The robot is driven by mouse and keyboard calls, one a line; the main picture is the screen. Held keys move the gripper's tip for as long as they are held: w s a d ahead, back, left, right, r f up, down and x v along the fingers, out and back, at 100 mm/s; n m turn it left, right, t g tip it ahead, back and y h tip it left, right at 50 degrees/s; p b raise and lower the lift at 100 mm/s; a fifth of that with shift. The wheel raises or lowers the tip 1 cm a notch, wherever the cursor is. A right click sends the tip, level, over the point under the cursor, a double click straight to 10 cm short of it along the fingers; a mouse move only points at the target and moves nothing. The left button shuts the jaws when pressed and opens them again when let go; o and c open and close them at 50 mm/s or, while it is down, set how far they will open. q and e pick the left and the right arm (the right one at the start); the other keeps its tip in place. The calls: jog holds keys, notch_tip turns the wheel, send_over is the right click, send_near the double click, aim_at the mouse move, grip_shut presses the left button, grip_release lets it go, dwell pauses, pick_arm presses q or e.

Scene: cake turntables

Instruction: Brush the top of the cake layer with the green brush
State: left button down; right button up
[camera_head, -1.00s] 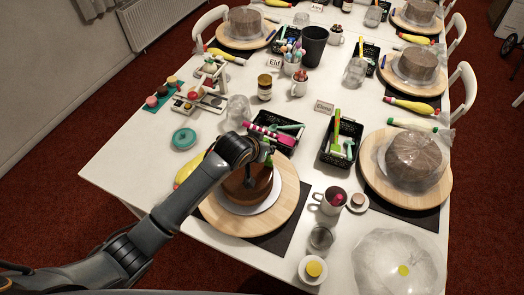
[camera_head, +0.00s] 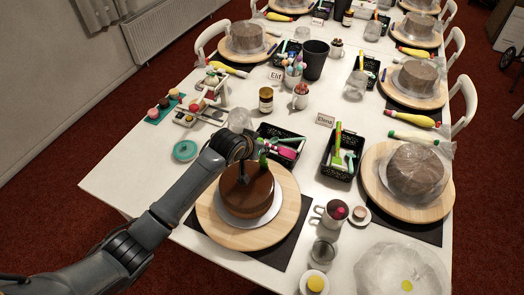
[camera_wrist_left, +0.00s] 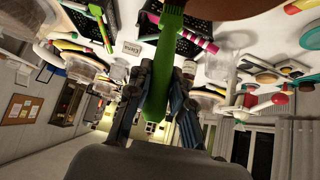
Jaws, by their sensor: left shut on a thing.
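A round brown cake layer (camera_head: 254,200) with a glossy top sits on a white board on a round wooden turntable (camera_head: 231,236) at the near side of the table. My left gripper (camera_head: 244,172) is over the left back part of the cake. In the left wrist view the gripper (camera_wrist_left: 160,100) is shut on the green brush (camera_wrist_left: 166,60), with its bristle end toward the brown cake edge (camera_wrist_left: 225,8). In the head view a bit of green (camera_head: 263,159) shows beside the gripper. Whether the bristles touch the cake cannot be told. My right gripper is out of view.
Behind the cake stands a black basket (camera_head: 290,136) with pink and green tools. Another basket (camera_head: 338,172) stands to its right. A mug (camera_head: 331,213), a glass (camera_head: 322,252) and a yellow-topped jar (camera_head: 315,284) are close on the right. A teal lid (camera_head: 186,150) lies left.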

aim_at(260, 139)
pick_arm(q)
jog(key=shift+r, duration=3.55)
